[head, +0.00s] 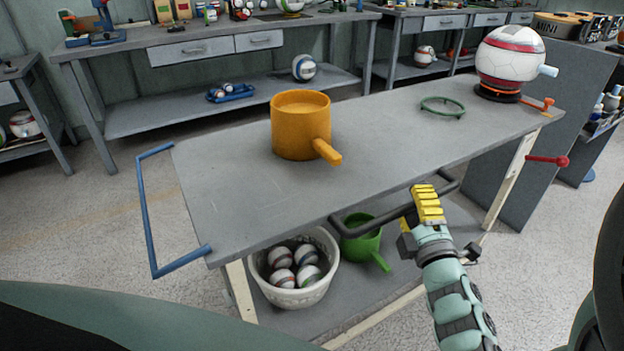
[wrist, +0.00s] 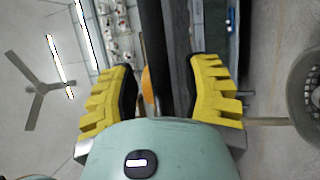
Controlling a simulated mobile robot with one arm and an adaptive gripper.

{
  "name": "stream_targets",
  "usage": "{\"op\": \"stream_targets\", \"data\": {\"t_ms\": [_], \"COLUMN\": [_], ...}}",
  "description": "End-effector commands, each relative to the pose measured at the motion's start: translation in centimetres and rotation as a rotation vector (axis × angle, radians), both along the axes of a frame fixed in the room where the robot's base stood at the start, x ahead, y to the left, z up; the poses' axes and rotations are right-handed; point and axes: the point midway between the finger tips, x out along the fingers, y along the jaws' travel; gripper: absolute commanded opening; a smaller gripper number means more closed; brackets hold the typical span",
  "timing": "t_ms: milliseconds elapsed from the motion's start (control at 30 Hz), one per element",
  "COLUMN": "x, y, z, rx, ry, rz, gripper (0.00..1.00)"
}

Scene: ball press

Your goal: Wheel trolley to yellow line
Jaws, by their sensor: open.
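The trolley (head: 215,190) has a long grey top, a lower shelf and light legs, and fills the middle of the head view. A black handle (head: 375,212) runs along its near side, and a blue handle (head: 148,215) sticks out at its left end. My gripper (head: 425,197) with yellow fingers is at the right part of the black handle. In the wrist view my open gripper (wrist: 162,80) has a dark bar (wrist: 155,45), seemingly this handle, between its fingers. Contact cannot be told. A faint yellowish band (head: 55,232) crosses the floor at the left, possibly the yellow line.
An orange mug (head: 300,125), a green ring stand (head: 442,106) and a large ball (head: 510,58) stand on top. A white basket of balls (head: 300,298) and a green mug (head: 362,245) are below. Workbenches (head: 190,50) line the back. Floor at left is free.

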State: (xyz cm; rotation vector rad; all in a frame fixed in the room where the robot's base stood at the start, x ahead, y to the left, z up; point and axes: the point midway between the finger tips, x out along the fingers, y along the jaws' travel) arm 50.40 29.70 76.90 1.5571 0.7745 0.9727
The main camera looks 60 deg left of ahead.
Motion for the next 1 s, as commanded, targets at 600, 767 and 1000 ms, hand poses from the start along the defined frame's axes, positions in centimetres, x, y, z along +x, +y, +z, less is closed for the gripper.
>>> {"op": "stream_targets", "data": {"t_ms": [600, 767, 1000], "x": [-0.08, -0.06, -0.01], "y": [0.1, 0.07, 0.05], "z": [-0.04, -0.04, -0.04], "rx": [-0.001, 0.0, -0.001], "ry": [0.001, 0.001, 0.002], "rz": [0.002, 0.001, -0.001], "gripper": [0.19, 0.03, 0.0]}}
